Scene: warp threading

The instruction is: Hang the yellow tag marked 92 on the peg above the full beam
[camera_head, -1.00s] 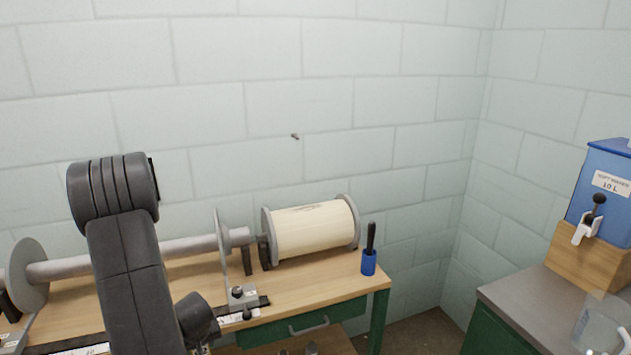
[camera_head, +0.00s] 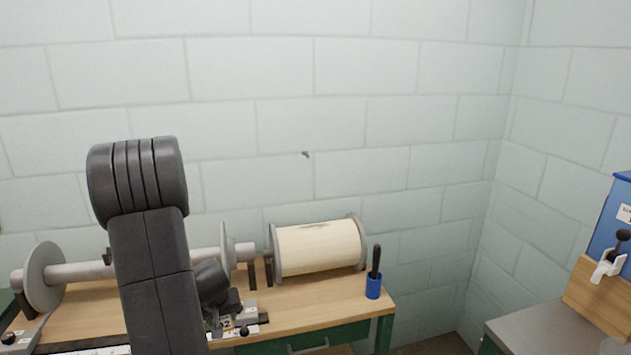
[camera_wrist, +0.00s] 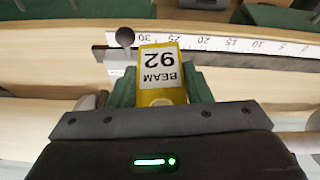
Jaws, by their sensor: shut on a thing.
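The yellow tag marked BEAM 92 (camera_wrist: 161,98) is held between the fingers of my gripper (camera_wrist: 162,88) in the wrist view, its print upside down there. My gripper is shut on it, over the bench. In the head view my gripper is mostly hidden behind my own arm, low over the bench. The peg (camera_head: 305,154) is a small grey stub on the block wall. The full beam (camera_head: 318,248), wound with cream yarn between grey flanges, lies on the bench below the peg. The tag is well below and left of the peg.
An empty beam with a grey flange (camera_head: 43,278) lies at the left. A blue cup (camera_head: 373,287) with a black-handled tool stands at the bench's right end. A scale (camera_wrist: 215,43) runs along the bench. The wall around the peg is clear. A blue dispenser (camera_head: 617,225) stands at the right.

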